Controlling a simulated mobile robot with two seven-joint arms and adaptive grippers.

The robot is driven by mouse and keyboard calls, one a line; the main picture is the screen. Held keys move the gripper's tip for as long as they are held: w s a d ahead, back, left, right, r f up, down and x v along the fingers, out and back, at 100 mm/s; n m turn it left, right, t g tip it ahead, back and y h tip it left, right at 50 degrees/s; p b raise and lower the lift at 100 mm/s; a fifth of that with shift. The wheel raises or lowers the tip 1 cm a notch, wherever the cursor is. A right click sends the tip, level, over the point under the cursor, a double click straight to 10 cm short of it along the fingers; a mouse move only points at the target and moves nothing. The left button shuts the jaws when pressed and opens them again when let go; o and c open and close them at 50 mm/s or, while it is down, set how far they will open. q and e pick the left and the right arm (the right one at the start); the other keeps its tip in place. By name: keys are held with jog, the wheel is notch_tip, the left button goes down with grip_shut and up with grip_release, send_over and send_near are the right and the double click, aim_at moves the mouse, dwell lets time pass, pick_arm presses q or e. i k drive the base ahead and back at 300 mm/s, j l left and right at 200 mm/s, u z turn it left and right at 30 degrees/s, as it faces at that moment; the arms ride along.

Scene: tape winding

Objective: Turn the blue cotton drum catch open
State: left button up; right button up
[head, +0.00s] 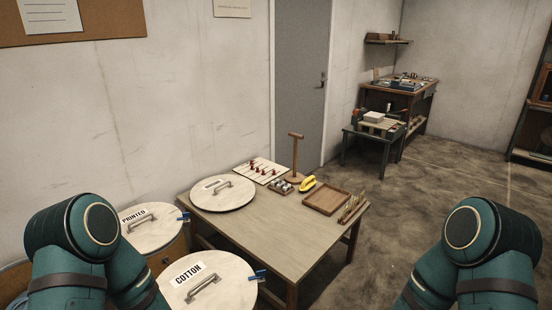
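The cotton drum has a round pale lid (228,285) with a metal handle and a white label reading COTTON (188,273). It stands at the bottom centre-left, in front of the table. Its blue catch (258,276) sits at the right rim of the lid. Whether the catch is open or closed is too small to tell. My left arm shows at the lower left and my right arm at the lower right. Neither gripper is in the picture.
A second drum with a lid labelled PRINTED (155,235) and its own blue catch (183,216) stands behind-left. The wooden table (275,235) holds a loose round lid (223,193), a tray (326,201), a peg stand (296,155) and small items. Open floor (400,200) lies to the right.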

aim_at(260, 274)
jog(key=i+l, duration=0.95)
jog(key=l, duration=0.3)
